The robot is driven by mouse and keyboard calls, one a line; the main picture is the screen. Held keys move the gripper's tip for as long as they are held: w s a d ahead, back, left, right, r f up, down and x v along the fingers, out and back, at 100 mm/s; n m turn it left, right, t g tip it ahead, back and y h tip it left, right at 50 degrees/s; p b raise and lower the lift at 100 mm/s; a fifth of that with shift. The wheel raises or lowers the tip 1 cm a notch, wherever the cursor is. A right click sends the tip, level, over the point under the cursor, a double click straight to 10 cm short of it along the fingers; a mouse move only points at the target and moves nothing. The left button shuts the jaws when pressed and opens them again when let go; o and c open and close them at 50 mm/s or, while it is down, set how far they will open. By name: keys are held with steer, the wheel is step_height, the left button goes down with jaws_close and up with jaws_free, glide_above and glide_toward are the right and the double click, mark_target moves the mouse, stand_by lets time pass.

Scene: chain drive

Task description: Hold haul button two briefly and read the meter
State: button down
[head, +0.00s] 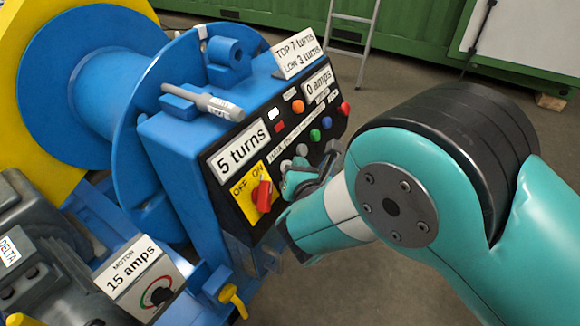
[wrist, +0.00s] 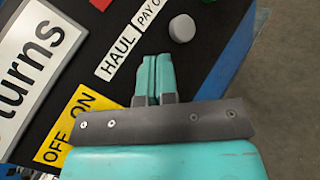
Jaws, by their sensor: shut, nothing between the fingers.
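The blue control panel's black face (head: 225,170) carries a "5 turns" display (head: 238,150) and a "0 amps" display (head: 318,85). A red switch (head: 262,195) sits on a yellow OFF/ON plate. My gripper (head: 305,180) is at the panel's lower button row. In the wrist view my gripper (wrist: 153,70) is shut and empty, its tips close beside the HAUL label (wrist: 118,52). A grey button (wrist: 182,28) shows clear beyond the tips, near the partly cut-off PAY O label (wrist: 150,14). No button shows under the tips; they may cover one. I cannot tell whether they touch the panel.
Green (head: 315,135), blue (head: 327,123), red (head: 345,110) and orange (head: 298,106) buttons are close by. A motor plate (head: 140,275) reads 15 amps. A blue drum (head: 80,90) stands left; floor at right is open.

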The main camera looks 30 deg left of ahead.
steer(key=shift+a+f, duration=0.2)
steer(key=shift+a, duration=0.2)
steer(key=shift+d, duration=0.1)
stand_by(3.5)
steer(key=shift+d+r+p, duration=0.45)
steer(key=shift+d, duration=0.3)
steer(key=shift+s+d+r+p, duration=0.1)
steer(key=shift+d+r+p, duration=0.2)
steer(key=shift+d, duration=0.45)
steer(key=shift+s+d+r+p, duration=0.1)
steer(key=shift+d+r+p, duration=0.15)
steer(key=shift+d+r, duration=0.35)
steer(key=shift+s+d+r+p, duration=0.1)
steer(key=shift+d+r+p, duration=0.15)
steer(key=shift+d, duration=0.65)
steer(key=shift+w, duration=0.1)
